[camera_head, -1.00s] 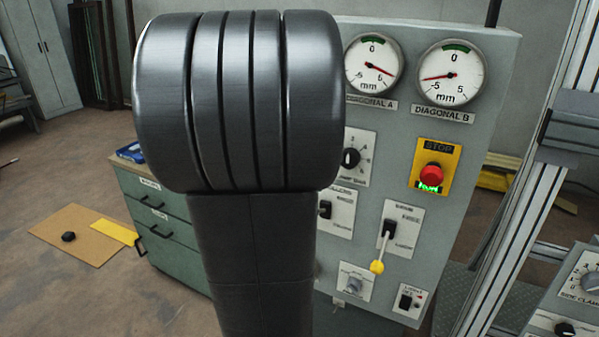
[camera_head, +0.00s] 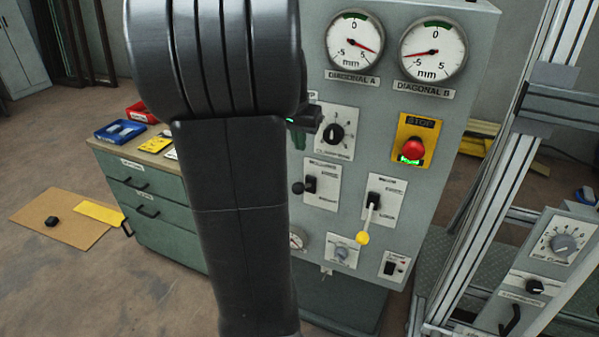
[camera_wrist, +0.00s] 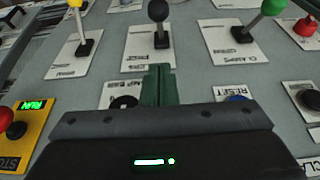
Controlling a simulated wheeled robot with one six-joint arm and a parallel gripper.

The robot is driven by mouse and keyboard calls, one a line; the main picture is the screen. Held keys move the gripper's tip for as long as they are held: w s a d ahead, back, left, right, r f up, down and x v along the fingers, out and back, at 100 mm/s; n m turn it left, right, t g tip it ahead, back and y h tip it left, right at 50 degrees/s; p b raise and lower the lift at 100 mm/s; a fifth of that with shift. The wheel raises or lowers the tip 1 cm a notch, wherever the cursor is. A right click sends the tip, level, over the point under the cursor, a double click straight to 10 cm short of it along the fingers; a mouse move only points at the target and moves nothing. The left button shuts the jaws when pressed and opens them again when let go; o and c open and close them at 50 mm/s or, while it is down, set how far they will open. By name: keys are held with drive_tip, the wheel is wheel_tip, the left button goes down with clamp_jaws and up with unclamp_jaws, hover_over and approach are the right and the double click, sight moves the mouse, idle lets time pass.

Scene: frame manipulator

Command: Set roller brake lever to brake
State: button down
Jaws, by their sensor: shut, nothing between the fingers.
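The grey control panel (camera_head: 385,285) carries several levers, and their small labels are too blurred to read surely. The yellow-knobbed lever (camera_head: 363,237) hangs down from its slot on a white plate; it also shows at upper left in the wrist view (camera_wrist: 82,28). A black-knobbed lever (camera_head: 300,187) is left of it and shows near the top middle of the wrist view (camera_wrist: 159,12). My gripper (camera_wrist: 159,72) is shut and empty, its green fingers together, in front of the panel and apart from the levers. In the head view my gripper (camera_head: 300,145) is partly hidden behind my arm.
A red stop button (camera_head: 413,150) sits above the yellow-knobbed lever. A green-knobbed lever (camera_wrist: 262,18) stands at right in the wrist view. An aluminium frame post (camera_head: 500,160) rises right of the panel. A green drawer cabinet (camera_head: 150,205) stands left.

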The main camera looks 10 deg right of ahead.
hover_over(300, 183)
drive_tip(key=w, duration=0.1)
drive_tip(key=f, duration=0.5)
drive_tip(key=shift+d+f+p, duration=0.3)
drive_tip(key=shift+d+p, duration=0.05)
drive_tip(key=shift+d, duration=0.05)
drive_tip(key=f, duration=0.3)
drive_tip(key=shift+s+a+f+p, duration=0.1)
drive_tip(key=shift+s+a+p, duration=0.2)
drive_tip(key=shift+s+a, duration=0.1)
drive_tip(key=shift+s+a+f, duration=0.1)
drive_tip(key=shift+s+f, duration=0.05)
drive_tip(key=shift+f, duration=0.4)
drive_tip(key=shift+f, duration=0.1)
